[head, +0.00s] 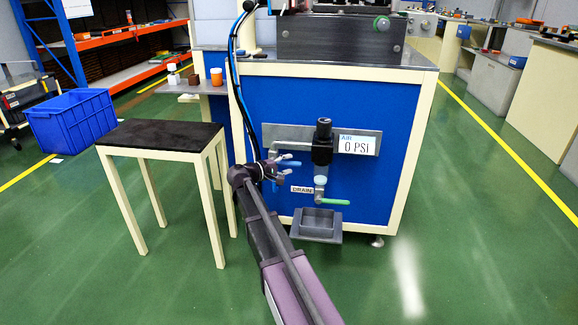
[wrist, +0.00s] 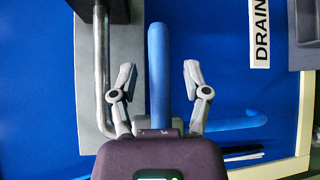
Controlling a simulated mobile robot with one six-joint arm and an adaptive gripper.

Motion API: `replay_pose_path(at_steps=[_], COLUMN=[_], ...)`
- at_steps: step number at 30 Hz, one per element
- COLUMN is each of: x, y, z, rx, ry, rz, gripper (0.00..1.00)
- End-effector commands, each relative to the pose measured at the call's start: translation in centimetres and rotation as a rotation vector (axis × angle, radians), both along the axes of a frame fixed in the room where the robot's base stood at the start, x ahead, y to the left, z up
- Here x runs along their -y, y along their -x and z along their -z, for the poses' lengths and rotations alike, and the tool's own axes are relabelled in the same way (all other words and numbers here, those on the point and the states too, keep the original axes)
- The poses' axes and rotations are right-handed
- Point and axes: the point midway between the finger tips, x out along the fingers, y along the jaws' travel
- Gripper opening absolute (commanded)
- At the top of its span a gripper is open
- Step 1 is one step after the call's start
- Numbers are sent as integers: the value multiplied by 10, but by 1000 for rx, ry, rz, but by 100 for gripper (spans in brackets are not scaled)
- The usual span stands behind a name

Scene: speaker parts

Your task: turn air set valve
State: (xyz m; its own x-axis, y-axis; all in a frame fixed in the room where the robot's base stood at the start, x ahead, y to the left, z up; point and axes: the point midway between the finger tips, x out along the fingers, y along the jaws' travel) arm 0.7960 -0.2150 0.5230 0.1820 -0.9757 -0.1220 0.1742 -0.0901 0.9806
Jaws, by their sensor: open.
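The air set (head: 322,150) is a dark unit with a grey plate on the blue cabinet front, and its display (head: 357,146) reads AIR 0 PSI. My gripper (head: 283,171) is in front of the pipe at the left of this unit. In the wrist view my gripper (wrist: 160,75) is open, with one finger on each side of a blue valve handle (wrist: 158,50). Gaps show between the handle and both fingers. The handle's lower end is hidden behind my gripper body. A metal pipe (wrist: 101,70) runs left of it.
Another blue part (wrist: 237,124) lies right of my gripper. A black-topped table (head: 160,135) stands at left. The floor at right is clear.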

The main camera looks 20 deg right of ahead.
Motion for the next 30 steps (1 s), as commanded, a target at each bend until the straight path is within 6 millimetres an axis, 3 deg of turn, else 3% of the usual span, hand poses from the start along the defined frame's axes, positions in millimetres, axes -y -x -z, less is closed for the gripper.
replay_pose_path(at_steps=[14, 20, 30], x=[8, 8, 9], y=[-1, -1, -1], z=[1, 1, 1], rx=[0, 0, -3], ry=[0, 0, 4], rz=[0, 0, 1], gripper=[61, 2, 0])
